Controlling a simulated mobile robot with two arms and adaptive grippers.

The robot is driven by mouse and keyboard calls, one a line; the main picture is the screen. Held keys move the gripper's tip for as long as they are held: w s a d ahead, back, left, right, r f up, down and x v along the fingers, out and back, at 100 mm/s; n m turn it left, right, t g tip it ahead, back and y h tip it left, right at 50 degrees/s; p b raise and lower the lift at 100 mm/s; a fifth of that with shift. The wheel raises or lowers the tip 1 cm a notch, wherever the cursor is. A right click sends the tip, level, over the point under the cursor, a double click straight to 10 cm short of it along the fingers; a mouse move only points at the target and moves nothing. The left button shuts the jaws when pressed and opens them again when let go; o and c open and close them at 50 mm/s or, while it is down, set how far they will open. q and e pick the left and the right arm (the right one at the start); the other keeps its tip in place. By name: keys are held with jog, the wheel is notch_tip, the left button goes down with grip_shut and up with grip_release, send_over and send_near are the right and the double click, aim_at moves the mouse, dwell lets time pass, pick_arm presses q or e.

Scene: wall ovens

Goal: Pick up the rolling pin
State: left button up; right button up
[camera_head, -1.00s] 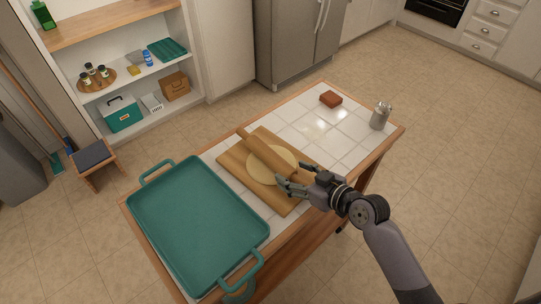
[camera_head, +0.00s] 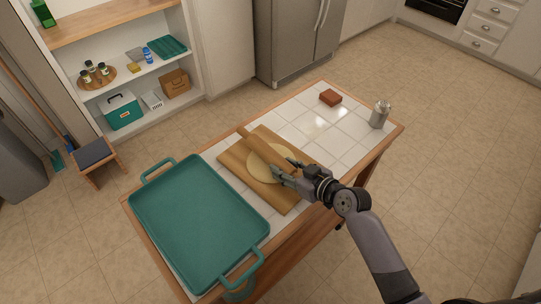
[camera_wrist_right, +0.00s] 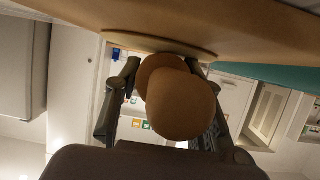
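The wooden rolling pin (camera_head: 254,144) lies across a flat round of dough (camera_head: 260,170) on a wooden board (camera_head: 285,200) on the tiled table. My right gripper (camera_head: 281,165) is low over the dough, with its fingers spread on either side of the pin's near part. In the right wrist view, the pin's round end (camera_wrist_right: 180,104) sits between the two fingers of the right gripper (camera_wrist_right: 165,68). A gap shows beside the left-hand finger; contact at the other finger is unclear. The gripper hides part of the pin in the head view. My left gripper is out of view.
A large teal tray (camera_head: 195,222) fills the table's left end beside the board.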

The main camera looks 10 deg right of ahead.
grip_shut()
jog(key=shift+r, duration=0.1)
jog(key=shift+r, duration=0.1)
notch_tip(320, 180, up, 20)
dwell(0.6)
